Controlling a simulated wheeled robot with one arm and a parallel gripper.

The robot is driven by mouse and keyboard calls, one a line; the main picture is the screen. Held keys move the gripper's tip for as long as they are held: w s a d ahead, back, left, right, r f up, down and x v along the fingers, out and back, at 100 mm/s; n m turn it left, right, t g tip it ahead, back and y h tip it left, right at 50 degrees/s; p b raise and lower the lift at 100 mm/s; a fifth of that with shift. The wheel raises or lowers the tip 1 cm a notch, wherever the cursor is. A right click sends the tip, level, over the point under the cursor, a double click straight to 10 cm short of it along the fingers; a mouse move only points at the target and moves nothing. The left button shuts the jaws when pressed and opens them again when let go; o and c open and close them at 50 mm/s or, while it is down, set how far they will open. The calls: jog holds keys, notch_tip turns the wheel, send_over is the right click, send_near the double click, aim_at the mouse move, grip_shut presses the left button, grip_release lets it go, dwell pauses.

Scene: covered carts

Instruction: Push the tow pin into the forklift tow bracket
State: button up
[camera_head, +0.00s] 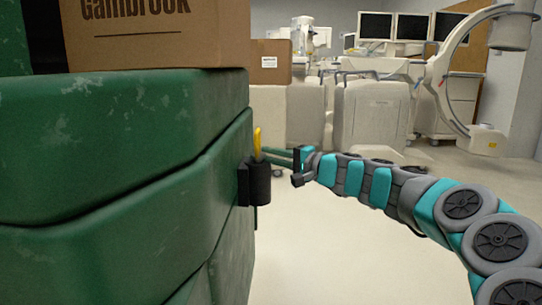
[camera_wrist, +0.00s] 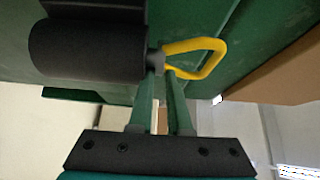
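The tow pin has a yellow loop handle (camera_head: 257,141) that stands just above the black tow bracket (camera_head: 259,188) on the green cart's side. In the wrist view the yellow loop (camera_wrist: 219,58) joins a grey collar beside the end of the black cylindrical bracket (camera_wrist: 85,50). The pin's shank is hidden, so its depth in the bracket cannot be told. My gripper (camera_head: 271,154) reaches in from the right at the pin. In the wrist view its two green fingers (camera_wrist: 161,75) are apart with a narrow gap, tips by the collar and loop. Contact is unclear.
The green cart (camera_head: 110,190) fills the left side, with a cardboard box (camera_head: 155,40) on top. A smaller box (camera_head: 271,62) and pale medical equipment (camera_head: 372,112) stand behind. The floor (camera_head: 330,255) right of the cart is clear below my arm.

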jog(key=shift+s+f, duration=0.1)
jog(key=shift+f, duration=0.25)
jog(key=v, duration=0.8)
jog(key=shift+r+p, duration=0.3)
jog(key=shift+p, duration=0.15)
jog(key=shift+a, duration=0.1)
